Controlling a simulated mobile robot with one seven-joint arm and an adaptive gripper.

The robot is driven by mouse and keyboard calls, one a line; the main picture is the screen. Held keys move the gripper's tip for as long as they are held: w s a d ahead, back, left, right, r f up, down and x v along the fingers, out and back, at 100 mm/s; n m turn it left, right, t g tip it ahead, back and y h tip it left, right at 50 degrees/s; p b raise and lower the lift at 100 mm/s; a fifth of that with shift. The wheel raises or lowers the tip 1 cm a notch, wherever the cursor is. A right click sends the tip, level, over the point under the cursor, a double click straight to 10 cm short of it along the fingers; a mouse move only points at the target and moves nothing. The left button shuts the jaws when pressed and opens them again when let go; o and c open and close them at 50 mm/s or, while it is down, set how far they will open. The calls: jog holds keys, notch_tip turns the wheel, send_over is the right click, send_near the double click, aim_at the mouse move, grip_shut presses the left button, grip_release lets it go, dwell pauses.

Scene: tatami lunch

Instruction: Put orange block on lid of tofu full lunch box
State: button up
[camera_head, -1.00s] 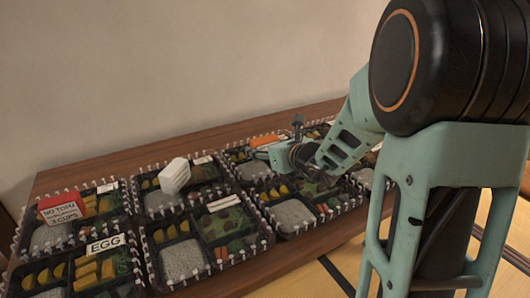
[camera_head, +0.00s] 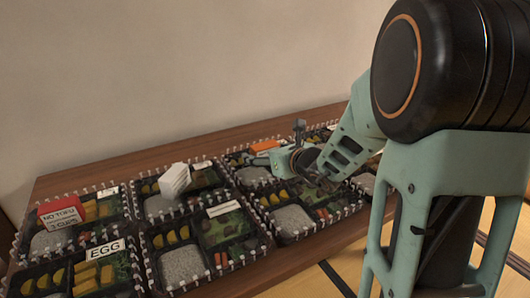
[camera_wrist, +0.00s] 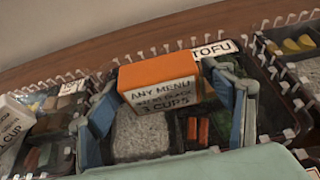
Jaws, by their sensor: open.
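The orange block (camera_wrist: 160,86), printed "ANY MENU" and "3 CUPS", is upright between the spread blue-green fingers of my gripper (camera_wrist: 166,112). A gap shows on each side of it. It appears to rest on the lid of the lunch box (camera_wrist: 138,136) labelled TOFU (camera_wrist: 214,49); its lower edge contact is hard to make out. In the head view the orange block (camera_head: 264,146) shows just behind my gripper (camera_head: 262,159), which is low over the same row of boxes. My forearm hides part of the boxes at right.
A white block (camera_head: 175,180) stands on a box to the left. A red block (camera_head: 60,216) reading "NO TOFU" is on the far-left box. A box labelled EGG (camera_head: 105,248) is in front. Closely spaced boxes with knobbed rims cover the wooden table (camera_head: 110,169); a wall rises behind.

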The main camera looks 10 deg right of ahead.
jog(key=p+v, duration=0.2)
jog(key=v, duration=0.8)
jog(key=shift+s+d+r+p, duration=0.1)
jog(key=shift+r+p, duration=0.1)
jog(key=shift+p, duration=0.2)
jog(key=shift+s+d+r, duration=0.1)
jog(key=shift+s+r, duration=0.05)
jog(key=shift+s, duration=0.45)
